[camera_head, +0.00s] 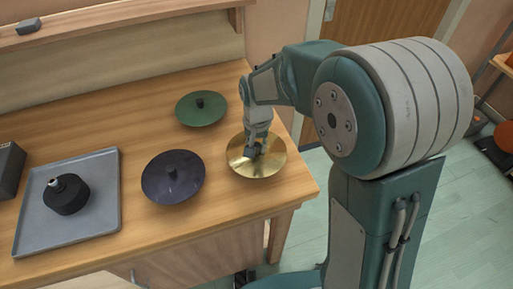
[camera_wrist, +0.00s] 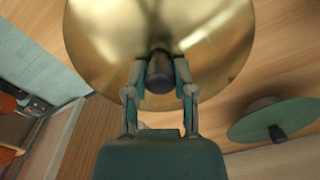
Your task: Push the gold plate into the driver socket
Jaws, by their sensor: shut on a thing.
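The gold plate (camera_head: 264,167) is a shallow round disc with a dark knob at its centre, at the right end of the wooden table. In the wrist view the gold plate (camera_wrist: 105,45) fills the top middle. My gripper (camera_head: 253,150) is shut on the plate's dark knob (camera_wrist: 160,72), with one finger on each side. I cannot tell whether the plate touches the table. A black round block (camera_head: 66,198) with a light-tipped stub on top, perhaps the driver socket, sits on the grey tray (camera_head: 108,214) at the left.
A dark purple plate (camera_head: 155,186) lies between the tray and the gold plate. A green plate (camera_head: 188,114) lies behind; it also shows in the wrist view (camera_wrist: 290,118). A dark box (camera_head: 9,170) stands at the far left. The table's right edge is close to the gold plate.

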